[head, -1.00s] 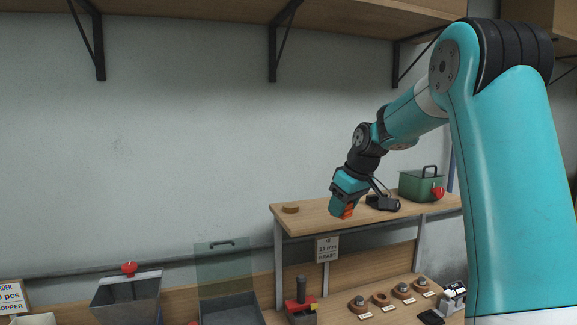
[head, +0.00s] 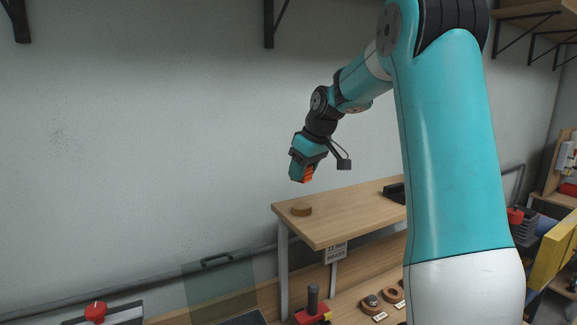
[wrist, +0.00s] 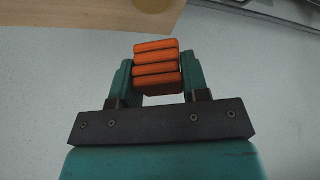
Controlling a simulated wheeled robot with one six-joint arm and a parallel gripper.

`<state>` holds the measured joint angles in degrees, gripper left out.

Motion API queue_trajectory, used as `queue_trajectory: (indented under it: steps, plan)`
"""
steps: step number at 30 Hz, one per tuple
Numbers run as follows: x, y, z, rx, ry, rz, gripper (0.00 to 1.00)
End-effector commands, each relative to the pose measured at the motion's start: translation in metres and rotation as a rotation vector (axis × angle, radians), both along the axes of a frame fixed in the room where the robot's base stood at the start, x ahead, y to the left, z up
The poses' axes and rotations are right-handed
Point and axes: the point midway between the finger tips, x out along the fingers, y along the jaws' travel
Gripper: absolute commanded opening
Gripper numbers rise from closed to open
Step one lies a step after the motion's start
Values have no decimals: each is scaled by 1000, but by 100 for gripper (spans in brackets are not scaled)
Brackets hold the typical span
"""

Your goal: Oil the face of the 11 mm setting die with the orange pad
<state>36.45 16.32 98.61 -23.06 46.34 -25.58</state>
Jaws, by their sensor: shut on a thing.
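My gripper (head: 302,172) is shut on the orange pad (head: 307,174), above and behind the left end of the raised wooden shelf. In the wrist view the orange pad (wrist: 156,68) shows as a ribbed orange block between the teal fingers. Small round pieces with labels sit on the lower bench, among them one with a metal top (head: 372,301) and a brown ring (head: 392,295). Their labels are too small to read, so I cannot tell which is the 11 mm die. My arm hides the bench further right.
A round brown disc (head: 301,209) lies on the raised shelf (head: 335,215); a sign (head: 335,254) hangs at its front. A red tool with a dark post (head: 312,305) stands below. A clear lid (head: 218,288) is at lower left. A yellow panel (head: 553,252) stands at right.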

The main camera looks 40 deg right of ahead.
Motion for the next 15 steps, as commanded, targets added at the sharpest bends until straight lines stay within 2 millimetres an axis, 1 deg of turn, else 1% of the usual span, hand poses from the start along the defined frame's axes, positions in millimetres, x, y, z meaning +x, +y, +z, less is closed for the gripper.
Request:
queue_trajectory:
  steps: [5,8,15]
  plan:
    - [0,0,-8,0,0,-1,23]
    - [0,0,-17,0,1,0,23]
    - [0,1,-44,-1,1,1,23]
